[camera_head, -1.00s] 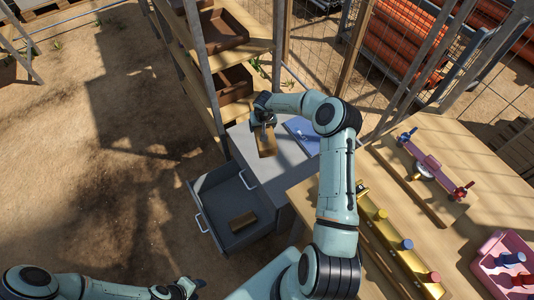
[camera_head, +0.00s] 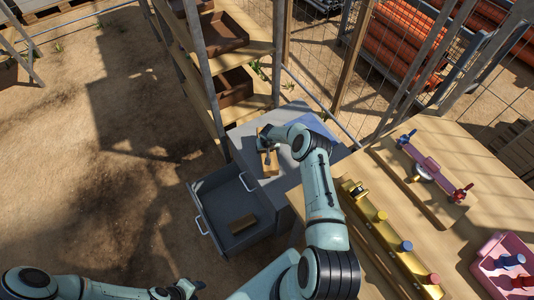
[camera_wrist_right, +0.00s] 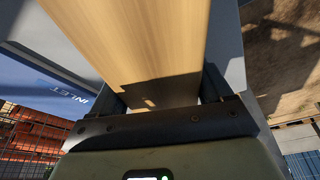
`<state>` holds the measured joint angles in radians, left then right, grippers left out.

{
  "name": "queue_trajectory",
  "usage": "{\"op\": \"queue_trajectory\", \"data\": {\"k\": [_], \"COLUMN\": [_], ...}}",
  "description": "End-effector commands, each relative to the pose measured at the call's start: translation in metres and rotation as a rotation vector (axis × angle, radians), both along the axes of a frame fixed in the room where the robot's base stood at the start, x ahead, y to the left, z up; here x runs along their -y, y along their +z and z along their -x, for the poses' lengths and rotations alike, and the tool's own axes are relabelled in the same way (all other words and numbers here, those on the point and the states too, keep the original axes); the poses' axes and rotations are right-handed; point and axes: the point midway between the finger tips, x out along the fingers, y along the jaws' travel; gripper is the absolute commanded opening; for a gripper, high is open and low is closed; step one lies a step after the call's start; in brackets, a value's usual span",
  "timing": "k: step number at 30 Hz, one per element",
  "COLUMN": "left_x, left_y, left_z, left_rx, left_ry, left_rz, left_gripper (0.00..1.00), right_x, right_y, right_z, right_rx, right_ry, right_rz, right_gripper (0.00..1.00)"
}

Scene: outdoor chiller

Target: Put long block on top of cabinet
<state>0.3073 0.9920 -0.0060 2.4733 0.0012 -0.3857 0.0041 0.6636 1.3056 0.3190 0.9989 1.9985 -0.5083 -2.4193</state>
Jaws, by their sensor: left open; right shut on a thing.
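The long block (camera_head: 268,163) is a plain wooden bar over the grey top of the cabinet (camera_head: 288,187). My right gripper (camera_head: 266,145) is shut on one end of it. In the right wrist view, the long block (camera_wrist_right: 135,40) reaches away from between the fingers of my right gripper (camera_wrist_right: 160,97). I cannot tell whether the block touches the cabinet top. My left gripper (camera_head: 189,289) is open and empty, low over the ground at the bottom left, away from the cabinet.
The cabinet's drawer (camera_head: 209,205) is pulled open, with a short wooden block (camera_head: 242,223) inside. A blue panel (camera_wrist_right: 50,90) lies beside the held block. A wooden shelf (camera_head: 247,50) stands behind. A workbench (camera_head: 470,135) with valves and a pink crate (camera_head: 484,266) is at right.

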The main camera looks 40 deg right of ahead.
Motion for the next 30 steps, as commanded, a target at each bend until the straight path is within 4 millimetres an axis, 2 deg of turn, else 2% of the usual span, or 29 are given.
{"op": "queue_trajectory", "data": {"k": [7,20,21,22,23,30], "left_x": [0.000,0.000,0.000,0.000,0.000,0.000], "left_y": [0.004,0.004,0.004,0.004,0.004,0.004], "left_z": [-0.006,-0.006,-0.006,-0.006,-0.006,-0.006], "left_rx": [0.008,0.007,0.007,0.007,0.007,0.007], "left_ry": [0.000,0.000,0.000,0.000,0.000,0.000], "left_rz": [0.000,0.000,0.000,0.000,0.000,0.000], "left_gripper": [0.42,0.42,0.42,0.42,0.42,0.42], "right_x": [-0.001,0.000,-0.001,-0.001,-0.001,-0.001], "right_y": [-0.030,-0.038,-0.039,-0.039,-0.039,-0.037], "right_z": [-0.002,-0.001,-0.001,-0.001,0.000,0.000], "right_rx": [0.003,0.002,0.000,0.000,0.000,0.000], "right_ry": [0.000,0.001,0.002,0.002,0.002,0.002], "right_rz": [0.001,0.000,0.000,0.000,0.000,0.000], "right_gripper": [0.27,0.27,0.85,0.95,1.00,1.00]}}
